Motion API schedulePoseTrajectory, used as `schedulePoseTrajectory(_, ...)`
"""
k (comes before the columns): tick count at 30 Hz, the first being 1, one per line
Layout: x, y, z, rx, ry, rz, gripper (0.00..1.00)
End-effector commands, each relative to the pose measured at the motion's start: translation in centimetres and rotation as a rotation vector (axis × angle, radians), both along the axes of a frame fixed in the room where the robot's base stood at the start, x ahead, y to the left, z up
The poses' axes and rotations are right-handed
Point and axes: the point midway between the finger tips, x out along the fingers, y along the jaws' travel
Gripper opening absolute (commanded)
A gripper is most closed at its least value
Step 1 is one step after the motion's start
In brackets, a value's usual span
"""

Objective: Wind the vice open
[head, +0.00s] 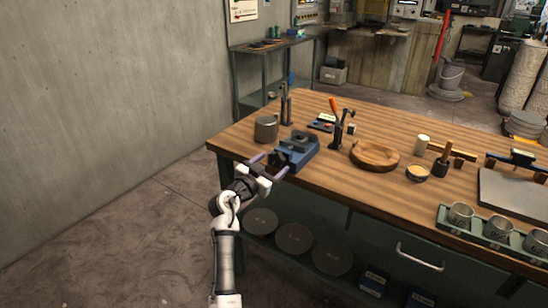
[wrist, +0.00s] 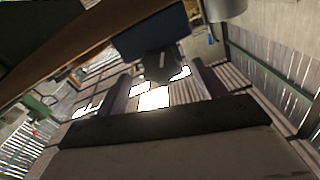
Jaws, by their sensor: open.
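The blue vice (head: 299,148) stands on the wooden bench near its left front edge. In the wrist view the blue vice body (wrist: 150,36) is at top centre, with a dark block (wrist: 160,64) below it. My gripper (head: 270,164) is at the bench's front edge, just in front of the vice, with its two fingers apart. In the wrist view my gripper (wrist: 160,72) is open, one finger on each side of the dark block, with gaps showing. The vice's handle cannot be made out clearly, and the jaw opening is too small to tell.
A round wooden bowl (head: 375,155) is farther right. The bench edge (head: 330,189) and shelf lie below. Floor at left is clear.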

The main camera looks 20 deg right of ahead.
Motion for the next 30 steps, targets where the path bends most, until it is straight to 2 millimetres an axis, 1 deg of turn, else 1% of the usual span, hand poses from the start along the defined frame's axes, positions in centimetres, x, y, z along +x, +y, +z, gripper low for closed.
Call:
schedulePoseTrajectory(3,0.9,-1.1,0.2,0.000,0.000,0.000,0.70)
schedulePoseTrajectory(6,1.3,-1.6,0.1,0.000,0.000,0.000,0.70)
schedulePoseTrajectory(15,1.4,-1.7,0.0,-0.001,-0.001,0.002,0.70)
schedulePoseTrajectory(16,1.4,-1.7,0.0,-0.001,-0.001,0.002,0.69)
schedulePoseTrajectory(26,1.4,-1.7,0.0,0.000,0.000,0.002,0.26)
schedulePoseTrajectory(30,1.4,-1.7,0.0,-0.003,0.003,0.001,0.26)
